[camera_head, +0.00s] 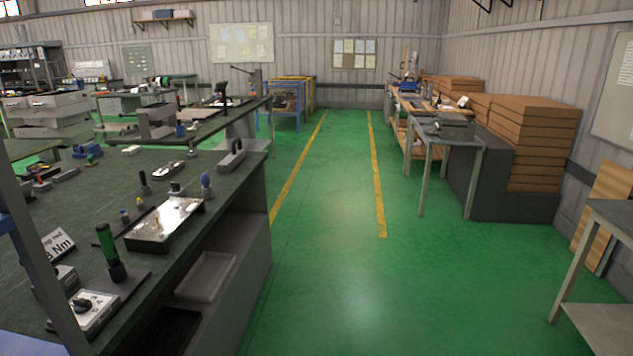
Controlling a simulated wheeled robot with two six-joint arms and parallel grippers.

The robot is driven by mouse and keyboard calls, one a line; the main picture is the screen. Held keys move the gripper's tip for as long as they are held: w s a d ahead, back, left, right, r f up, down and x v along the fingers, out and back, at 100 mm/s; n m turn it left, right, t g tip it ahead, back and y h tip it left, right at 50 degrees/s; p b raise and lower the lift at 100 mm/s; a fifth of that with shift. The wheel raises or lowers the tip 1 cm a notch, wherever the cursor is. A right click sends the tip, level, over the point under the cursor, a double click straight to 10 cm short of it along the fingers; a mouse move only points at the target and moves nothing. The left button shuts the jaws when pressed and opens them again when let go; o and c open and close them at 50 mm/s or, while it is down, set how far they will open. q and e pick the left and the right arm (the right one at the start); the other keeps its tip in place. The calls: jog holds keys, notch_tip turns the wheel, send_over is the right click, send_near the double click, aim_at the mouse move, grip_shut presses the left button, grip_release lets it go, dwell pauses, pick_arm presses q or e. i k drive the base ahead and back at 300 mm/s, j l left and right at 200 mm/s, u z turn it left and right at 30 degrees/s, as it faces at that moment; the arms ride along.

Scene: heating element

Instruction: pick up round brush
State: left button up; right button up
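I cannot make out a round brush for certain. The dark workbench (215,170) on the left carries several small upright tools, too small to identify. A blue-topped one (206,184) stands near the bench's right edge. A dark one (144,184) stands further left. Small yellow-topped pieces (125,217) stand behind a shiny metal tray (165,222). A green-handled tool (106,243) stands upright in a dark base nearer me. Neither of my grippers shows in this view.
An open shelf with a grey bin (206,276) is below. The green aisle (330,220) is clear. Stacked brown boxes (545,140) and metal tables (445,130) line the right.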

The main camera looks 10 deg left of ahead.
aim_at(141, 173)
jog(key=i+u, duration=0.15)
jog(key=i, duration=0.8)
jog(key=i+u, duration=0.15)
jog(key=i, duration=0.85)
